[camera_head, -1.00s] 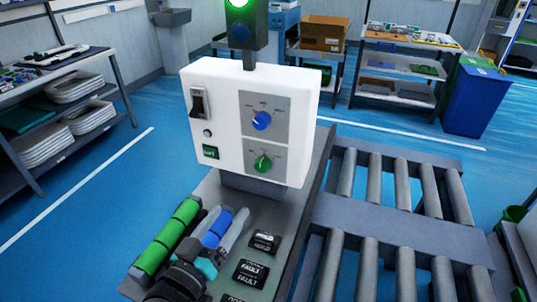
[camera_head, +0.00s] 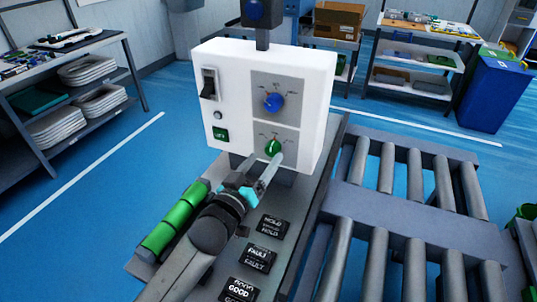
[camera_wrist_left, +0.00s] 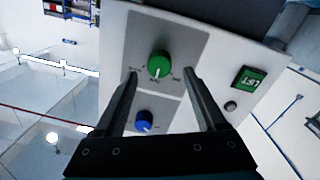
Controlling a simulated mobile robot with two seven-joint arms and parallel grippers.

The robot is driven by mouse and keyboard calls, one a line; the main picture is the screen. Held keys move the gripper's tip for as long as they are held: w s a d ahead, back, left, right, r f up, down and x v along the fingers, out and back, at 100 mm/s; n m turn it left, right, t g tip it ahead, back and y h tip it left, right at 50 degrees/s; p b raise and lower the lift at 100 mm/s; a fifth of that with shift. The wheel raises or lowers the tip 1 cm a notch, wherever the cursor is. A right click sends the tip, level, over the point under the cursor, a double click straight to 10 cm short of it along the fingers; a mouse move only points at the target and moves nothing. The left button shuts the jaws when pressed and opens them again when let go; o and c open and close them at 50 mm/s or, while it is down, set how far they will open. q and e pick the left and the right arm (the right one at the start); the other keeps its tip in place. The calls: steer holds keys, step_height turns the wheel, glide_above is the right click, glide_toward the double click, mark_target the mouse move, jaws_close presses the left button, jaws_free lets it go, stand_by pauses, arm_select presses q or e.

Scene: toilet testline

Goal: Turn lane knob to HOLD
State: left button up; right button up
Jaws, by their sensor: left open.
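A white control box carries a blue knob (camera_head: 273,102) above a green knob (camera_head: 273,147), each on a grey plate with small labels I cannot read. I cannot tell which knob is the lane knob. My left gripper (camera_head: 260,164) is open and empty just in front of and below the green knob. The left wrist view is upside down; there the green knob (camera_wrist_left: 159,64) shows between the open fingertips (camera_wrist_left: 161,77) and the blue knob (camera_wrist_left: 145,119) lies nearer the palm. Contact with the green knob cannot be seen. My right gripper is not in view.
A black switch (camera_head: 208,84) and a small green display (camera_head: 220,134) are on the box's left side. Green cylinders (camera_head: 175,218) and black blocks marked HOLD (camera_head: 273,228), FAULT (camera_head: 258,257) and GOOD (camera_head: 238,290) are on the ledge. A roller conveyor (camera_head: 400,215) runs at the right.

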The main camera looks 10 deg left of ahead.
mark_target(270, 151)
arm_select(q)
steer(key=shift+x, duration=1.75)
jaws_close()
